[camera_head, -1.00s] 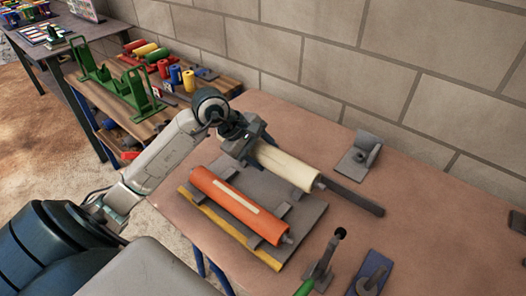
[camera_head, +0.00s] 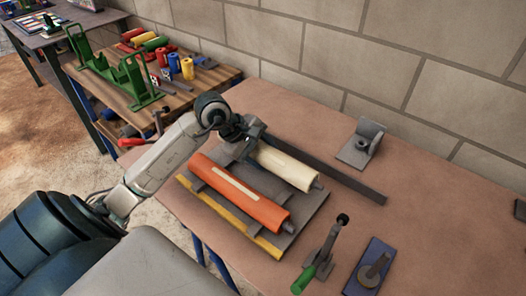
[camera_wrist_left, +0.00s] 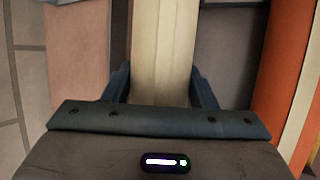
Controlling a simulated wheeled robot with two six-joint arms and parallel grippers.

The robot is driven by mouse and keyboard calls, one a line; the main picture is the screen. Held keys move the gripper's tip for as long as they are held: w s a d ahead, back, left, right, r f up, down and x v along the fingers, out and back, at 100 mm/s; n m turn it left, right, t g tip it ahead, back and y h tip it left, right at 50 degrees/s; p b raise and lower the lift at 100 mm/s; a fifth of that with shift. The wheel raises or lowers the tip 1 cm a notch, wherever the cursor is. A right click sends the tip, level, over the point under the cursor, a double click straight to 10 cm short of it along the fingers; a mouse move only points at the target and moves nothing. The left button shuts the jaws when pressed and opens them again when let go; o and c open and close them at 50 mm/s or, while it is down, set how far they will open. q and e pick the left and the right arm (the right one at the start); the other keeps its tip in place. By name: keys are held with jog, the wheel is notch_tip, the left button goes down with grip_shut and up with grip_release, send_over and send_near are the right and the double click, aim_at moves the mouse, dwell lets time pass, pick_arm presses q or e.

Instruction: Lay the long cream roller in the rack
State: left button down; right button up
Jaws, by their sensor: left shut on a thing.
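The long cream roller (camera_head: 284,165) lies parallel to the orange roller, over the far side of the grey rack (camera_head: 300,210). I cannot tell whether it rests fully on the rack's supports. My left gripper (camera_head: 254,148) is shut on it near its left end. In the left wrist view the cream roller (camera_wrist_left: 162,50) runs straight away between the two dark fingers (camera_wrist_left: 163,90). The orange roller (camera_head: 238,190) sits in the rack's near side, and also shows at the right of the wrist view (camera_wrist_left: 287,70). My right gripper is not in view.
A long dark bar (camera_head: 340,178) lies just behind the rack. A grey bracket (camera_head: 361,146) stands farther back, near the block wall. A green-handled clamp (camera_head: 320,260) and a blue plate with a post (camera_head: 370,268) are at the front right.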

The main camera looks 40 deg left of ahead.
pick_arm(q)
jog(key=shift+b, duration=1.25)
dwell(1.7)
dwell(0.5)
jog(key=shift+f+b, duration=1.3)
jog(key=shift+b, duration=0.7)
jog(key=c, duration=0.7)
grip_release()
jog(key=shift+s+r, duration=0.1)
jog(key=shift+o, duration=1)
jog(key=shift+d, duration=0.1)
jog(key=shift+s+f, duration=0.1)
jog(key=shift+f, duration=0.15)
jog(key=shift+r, duration=0.15)
